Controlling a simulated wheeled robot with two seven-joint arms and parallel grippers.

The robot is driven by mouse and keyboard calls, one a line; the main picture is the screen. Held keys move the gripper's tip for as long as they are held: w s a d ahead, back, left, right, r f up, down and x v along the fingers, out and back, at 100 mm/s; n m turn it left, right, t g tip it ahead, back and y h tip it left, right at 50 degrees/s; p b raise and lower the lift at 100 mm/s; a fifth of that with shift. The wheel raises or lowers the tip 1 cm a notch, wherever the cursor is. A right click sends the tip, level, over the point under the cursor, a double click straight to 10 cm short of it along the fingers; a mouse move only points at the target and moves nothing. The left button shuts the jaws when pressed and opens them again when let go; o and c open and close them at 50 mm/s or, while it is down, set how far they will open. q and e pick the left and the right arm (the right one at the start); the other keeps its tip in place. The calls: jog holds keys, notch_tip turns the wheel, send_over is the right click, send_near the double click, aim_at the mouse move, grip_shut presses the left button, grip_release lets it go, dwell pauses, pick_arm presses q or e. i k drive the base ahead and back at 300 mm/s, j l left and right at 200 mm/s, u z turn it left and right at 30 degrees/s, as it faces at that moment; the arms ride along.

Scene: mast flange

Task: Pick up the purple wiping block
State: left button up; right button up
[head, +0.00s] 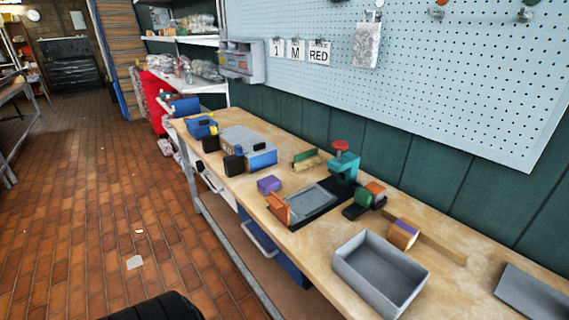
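A small purple block (269,184) lies on the wooden workbench (325,258), near its front edge and just left of a black fixture with a grey plate (312,200). Its top and front faces show, and nothing covers it. Neither of my grippers is in view, and nothing is touching the block.
An orange block (279,207) stands at the fixture's front left. A teal clamp with a red knob (342,160) rises behind. A grey open bin (380,272) and an orange-and-purple roll (403,234) sit to the right. A grey case (246,142) is left. Brick floor in front is mostly clear.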

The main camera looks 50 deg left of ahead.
aim_at(268, 184)
jog(key=u, duration=1.65)
jog(key=z, duration=0.2)
jog(key=i+j+z, duration=0.2)
jog(key=j+z, duration=0.2)
jog(key=i+j+z, duration=0.1)
jog(key=j+z, duration=0.3)
jog(key=i+j+z, duration=0.1)
jog(key=j+z, duration=0.3)
